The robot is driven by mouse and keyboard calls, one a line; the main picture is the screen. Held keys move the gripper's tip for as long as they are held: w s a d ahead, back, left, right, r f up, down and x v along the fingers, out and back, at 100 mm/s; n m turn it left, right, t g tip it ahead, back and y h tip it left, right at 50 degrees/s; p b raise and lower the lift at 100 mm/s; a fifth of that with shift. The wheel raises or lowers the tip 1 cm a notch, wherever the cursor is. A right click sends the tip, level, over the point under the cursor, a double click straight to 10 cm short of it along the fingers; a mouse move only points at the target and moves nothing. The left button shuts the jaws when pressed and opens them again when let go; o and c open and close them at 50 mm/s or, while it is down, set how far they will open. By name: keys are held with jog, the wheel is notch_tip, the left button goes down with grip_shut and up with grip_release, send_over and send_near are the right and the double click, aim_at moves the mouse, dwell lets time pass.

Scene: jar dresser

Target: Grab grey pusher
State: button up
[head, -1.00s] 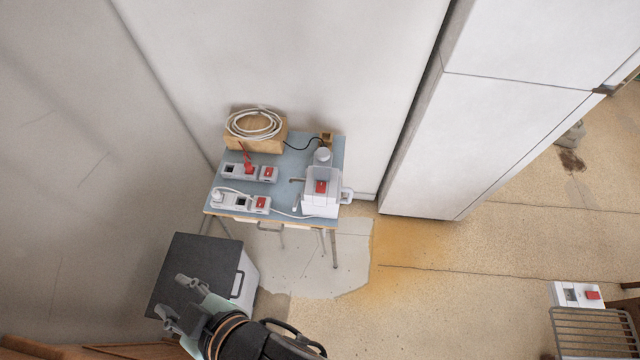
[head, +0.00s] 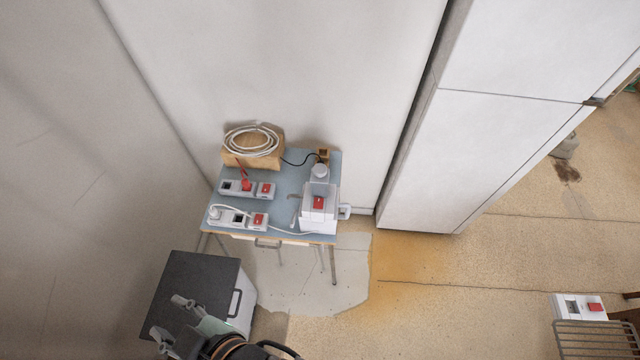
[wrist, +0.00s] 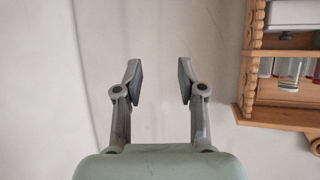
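A white appliance (head: 320,213) with a red switch stands at the right side of a small blue-topped table (head: 275,180). A small round grey piece (head: 319,171) shows at its top and looks like the grey pusher; its exact shape is too small to tell. My gripper (head: 170,318) is at the bottom left of the head view, over a dark-topped cabinet and well apart from the table. In the wrist view my gripper (wrist: 159,72) has its two fingers spread, with nothing between them. The pusher is not in the wrist view.
Power strips (head: 240,217) with red switches and a white cord lie on the table's left. A wooden block with coiled cable (head: 252,145) sits behind. The dark-topped cabinet (head: 195,285) stands front left. A wooden shelf (wrist: 262,75) with jars shows right in the wrist view.

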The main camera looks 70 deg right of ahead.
dwell(0.4)
jog(key=o, duration=0.7)
jog(key=shift+o, duration=0.2)
